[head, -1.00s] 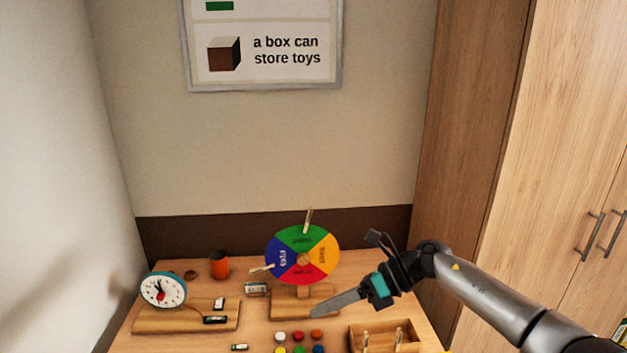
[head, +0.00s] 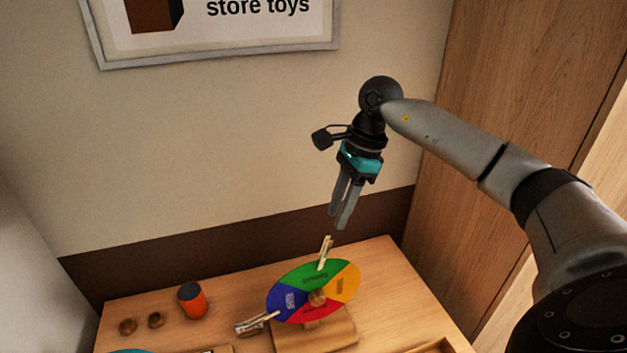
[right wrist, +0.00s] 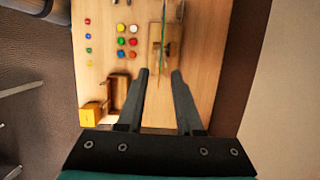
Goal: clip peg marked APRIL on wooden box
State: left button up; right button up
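One wooden peg (head: 325,252) is clipped upright on the top rim of the colour wheel (head: 340,283), at the green part. A second peg (head: 262,320) is clipped at its blue side. I cannot read a mark on either peg. Only an edge of the wooden box (head: 436,347) shows at the bottom of the head view; the right wrist view shows an open wooden box (right wrist: 117,93). My right gripper (head: 341,222) points down above and behind the wheel's top peg, apart from it. Its fingers (right wrist: 160,72) are apart and empty. My left gripper is not in view.
Several coloured discs (right wrist: 122,41) and a yellow block (right wrist: 93,115) show in the right wrist view. The wall is close behind the table.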

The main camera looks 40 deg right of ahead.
jog(key=b, duration=0.4)
send_over(326, 251)
jog(key=d, duration=0.2)
notch_tip(326, 251, down, 5)
jog(key=shift+w+r, duration=0.1)
jog(key=shift+w+a+f+b, duration=0.1)
jog(key=shift+a+f+b, duration=0.2)
jog(key=shift+f, duration=0.5)
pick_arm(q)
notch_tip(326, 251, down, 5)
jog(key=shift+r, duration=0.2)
pick_arm(e)
grip_shut()
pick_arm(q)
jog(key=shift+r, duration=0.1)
pick_arm(e)
jog(key=shift+r, duration=0.2)
